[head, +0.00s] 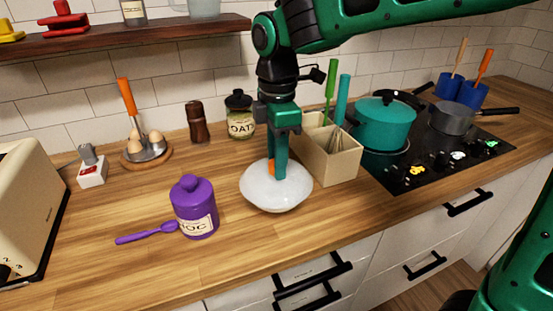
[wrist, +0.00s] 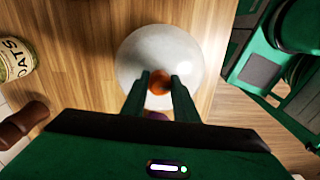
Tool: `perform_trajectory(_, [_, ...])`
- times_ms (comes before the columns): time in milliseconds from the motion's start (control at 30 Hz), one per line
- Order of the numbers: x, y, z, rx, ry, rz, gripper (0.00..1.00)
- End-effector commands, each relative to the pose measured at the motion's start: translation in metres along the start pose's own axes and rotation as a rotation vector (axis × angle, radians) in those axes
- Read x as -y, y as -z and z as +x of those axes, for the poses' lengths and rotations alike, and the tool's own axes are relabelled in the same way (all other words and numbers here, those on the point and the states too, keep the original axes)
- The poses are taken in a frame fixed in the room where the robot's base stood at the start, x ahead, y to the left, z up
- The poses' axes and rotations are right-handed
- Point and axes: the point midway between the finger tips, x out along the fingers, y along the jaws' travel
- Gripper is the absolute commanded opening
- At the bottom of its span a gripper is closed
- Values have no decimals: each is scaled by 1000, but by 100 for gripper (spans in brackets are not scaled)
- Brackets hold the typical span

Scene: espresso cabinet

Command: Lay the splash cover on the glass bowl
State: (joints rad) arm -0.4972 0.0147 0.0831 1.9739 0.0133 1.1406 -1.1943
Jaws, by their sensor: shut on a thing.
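The splash cover (head: 256,179) is a pale, whitish dome with an orange knob. In the wrist view the cover (wrist: 140,52) is a round disc below my gripper, with the knob (wrist: 158,84) between the fingers. My gripper (head: 277,173) points straight down and is shut on the knob. The glass bowl (head: 277,206) seems to be the rounded lower part directly under the cover, on the wooden counter. Their rims look lined up. I cannot tell whether the cover rests on the bowl or hovers just over it. The wrist view hides the bowl.
A purple jar (head: 195,211) and purple spoon (head: 147,234) lie to the left. A beige utensil box (head: 331,157) stands close on the right, before the hob with a teal pot (head: 382,123). The oats jar (head: 240,116) is behind. The front counter is clear.

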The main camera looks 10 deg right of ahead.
Motion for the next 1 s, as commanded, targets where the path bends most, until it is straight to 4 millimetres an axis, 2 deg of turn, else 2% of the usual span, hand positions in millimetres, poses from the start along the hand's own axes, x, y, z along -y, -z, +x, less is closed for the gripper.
perform_trajectory(400, [0, -1, 4, 1, 3, 0, 0])
perform_trajectory(433, [0, -1, 4, 1, 3, 0, 29])
perform_trajectory(500, [0, -1, 4, 2, 4, 1, 46])
perform_trajectory(533, [0, -1, 4, 2, 4, 1, 48])
perform_trajectory(733, [0, -1, 5, 2, 6, 1, 48])
perform_trajectory(767, [0, -1, 5, 3, 7, 1, 52])
perform_trajectory(933, [1, -1, 5, 3, 8, 0, 52])
perform_trajectory(1000, [1, -1, 3, 3, 8, 0, 57])
